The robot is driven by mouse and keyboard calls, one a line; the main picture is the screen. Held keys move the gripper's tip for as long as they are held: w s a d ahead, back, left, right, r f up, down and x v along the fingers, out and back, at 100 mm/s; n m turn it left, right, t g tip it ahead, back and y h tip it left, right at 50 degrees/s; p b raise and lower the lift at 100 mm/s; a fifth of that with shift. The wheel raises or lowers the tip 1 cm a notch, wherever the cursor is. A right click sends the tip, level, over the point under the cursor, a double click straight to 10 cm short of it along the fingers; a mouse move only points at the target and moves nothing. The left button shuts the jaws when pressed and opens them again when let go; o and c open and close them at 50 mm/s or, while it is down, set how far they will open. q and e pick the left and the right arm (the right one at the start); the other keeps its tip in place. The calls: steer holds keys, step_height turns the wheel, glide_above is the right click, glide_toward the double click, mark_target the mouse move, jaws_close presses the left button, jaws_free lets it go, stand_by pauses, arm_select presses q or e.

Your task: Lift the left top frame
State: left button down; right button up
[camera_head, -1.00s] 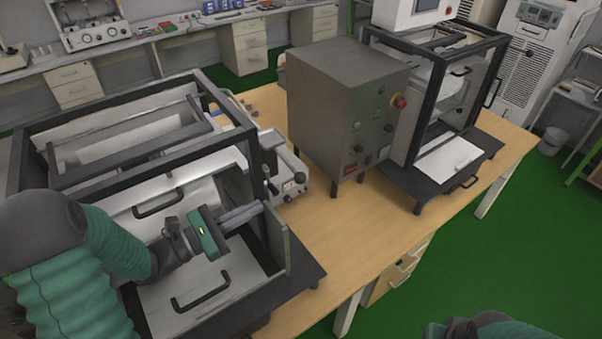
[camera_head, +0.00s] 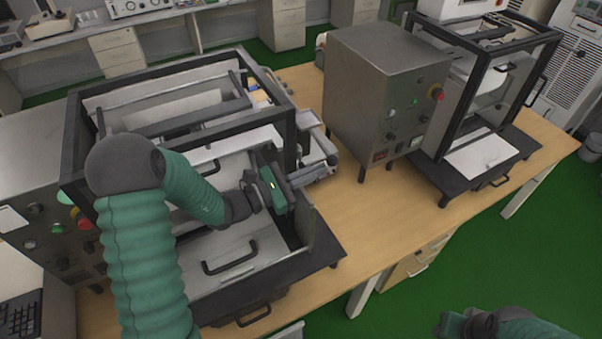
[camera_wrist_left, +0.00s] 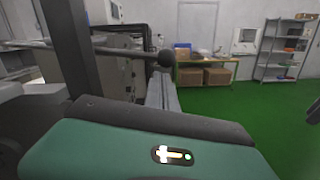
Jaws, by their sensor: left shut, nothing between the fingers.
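The left machine has a black open top frame (camera_head: 265,84) standing above its tray. The frame is down at the machine and looks level. My left gripper (camera_head: 325,170) is shut and empty at the machine's right side, close to the frame's front right upright, with its fingers pointing right. I cannot tell whether it touches the machine. In the left wrist view its fingers (camera_wrist_left: 161,92) are together, and a dark round knob (camera_wrist_left: 166,58) on a bar shows just beyond them. My right arm's end (camera_head: 470,325) shows at the bottom right edge; its fingers are not visible.
The grey control box (camera_head: 385,95) stands right of the left machine, with a second black-framed machine (camera_head: 490,85) beyond it. Black handles (camera_head: 230,257) stick up from the left machine's tray. Wooden table (camera_head: 375,220) is bare between the machines and the front edge.

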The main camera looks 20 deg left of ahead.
arm_select(q)
steer(key=shift+w+d, duration=0.2)
steer(key=shift+d, duration=0.1)
